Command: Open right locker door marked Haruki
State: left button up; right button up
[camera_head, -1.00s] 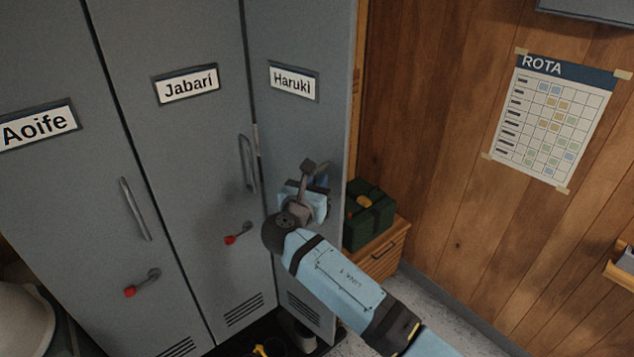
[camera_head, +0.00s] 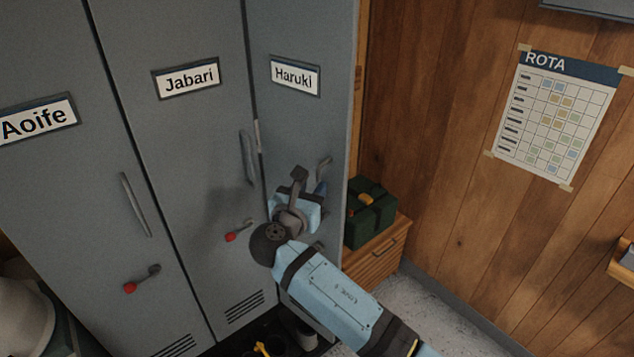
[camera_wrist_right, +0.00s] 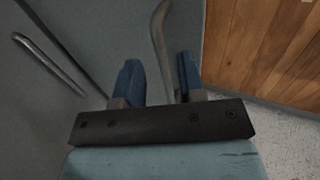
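The Haruki locker door, with its name plate (camera_head: 295,76), is the rightmost of the grey doors. It stands at an angle to the Jabari door, swung outward with its free edge at the right. Its bar handle (camera_head: 322,168) shows just above my right gripper (camera_head: 312,192). In the right wrist view, the handle (camera_wrist_right: 160,45) runs between the two blue fingers of the right gripper (camera_wrist_right: 160,78), which are apart with gaps beside the bar. My wrist hides the lower part of the door. My left gripper is not in view.
The Jabari door (camera_head: 185,130) and Aoife door (camera_head: 65,190) are shut, each with a red-tipped lever. A dark green box (camera_head: 370,215) sits on a wooden cabinet (camera_head: 385,258) right of the door. Boots (camera_head: 300,335) stand on the floor below. Grey floor is clear at the right.

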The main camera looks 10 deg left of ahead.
jog(key=b+v, duration=0.1)
jog(key=v, duration=0.8)
jog(key=shift+s, duration=0.35)
jog(key=shift+a, duration=0.1)
